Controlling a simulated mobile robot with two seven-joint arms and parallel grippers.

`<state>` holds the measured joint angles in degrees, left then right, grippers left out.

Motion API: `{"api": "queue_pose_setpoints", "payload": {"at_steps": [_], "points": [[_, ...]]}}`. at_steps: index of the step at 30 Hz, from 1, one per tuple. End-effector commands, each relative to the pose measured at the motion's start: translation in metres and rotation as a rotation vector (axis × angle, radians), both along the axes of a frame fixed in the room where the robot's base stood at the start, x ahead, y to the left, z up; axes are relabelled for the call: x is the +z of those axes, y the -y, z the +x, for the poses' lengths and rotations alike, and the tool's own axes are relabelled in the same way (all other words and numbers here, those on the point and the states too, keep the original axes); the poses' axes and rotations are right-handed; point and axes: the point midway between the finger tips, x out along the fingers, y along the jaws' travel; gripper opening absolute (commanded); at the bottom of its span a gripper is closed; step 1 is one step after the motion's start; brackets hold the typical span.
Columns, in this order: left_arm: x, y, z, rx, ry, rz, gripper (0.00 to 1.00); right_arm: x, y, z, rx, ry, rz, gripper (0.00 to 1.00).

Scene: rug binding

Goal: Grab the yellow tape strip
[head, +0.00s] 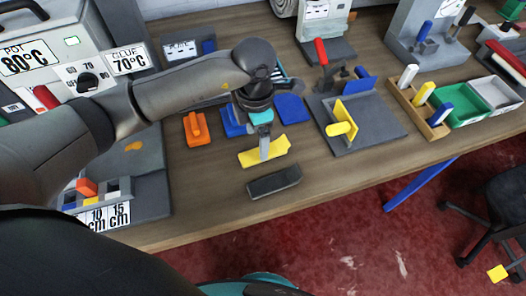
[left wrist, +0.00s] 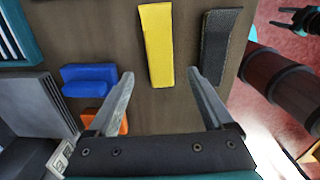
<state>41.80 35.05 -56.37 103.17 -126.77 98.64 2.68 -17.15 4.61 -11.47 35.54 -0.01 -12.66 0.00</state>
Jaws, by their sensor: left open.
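The yellow tape strip (head: 277,151) lies on the wooden table, just behind a dark grey strip (head: 274,182). My left gripper (head: 264,153) points down at the yellow strip and covers part of it in the head view. In the left wrist view the yellow strip (left wrist: 157,45) runs up from the space between the two spread fingertips (left wrist: 161,74). My left gripper is open with nothing held. Whether the fingertips are level with the strip or above it, I cannot tell.
Blue blocks (head: 292,108) and an orange block (head: 196,128) stand behind the strip. A grey plate with a yellow-handled fixture (head: 375,128) is to its right. A glue machine (head: 60,60) stands at left. Bare table lies around the dark strip, up to the front edge.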

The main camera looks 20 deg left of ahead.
Motion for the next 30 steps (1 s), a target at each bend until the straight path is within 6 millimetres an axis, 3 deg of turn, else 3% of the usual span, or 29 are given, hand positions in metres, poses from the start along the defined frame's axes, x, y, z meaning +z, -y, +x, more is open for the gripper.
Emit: {"api": "queue_pose_setpoints", "payload": {"at_steps": [9,19,30], "points": [[-0.044,-0.002,-0.004,0.0,-0.003,0.0,0.85,0.0,-0.001,0.003,0.0,0.007,0.001,0.5],[-0.05,-0.002,-0.003,0.0,-0.001,0.001,0.84,-0.001,-0.001,0.002,0.0,0.005,0.001,0.5],[-0.049,-0.002,-0.003,0.0,-0.001,0.001,0.42,-0.001,0.0,0.0,0.0,0.0,0.001,0.5]]}}
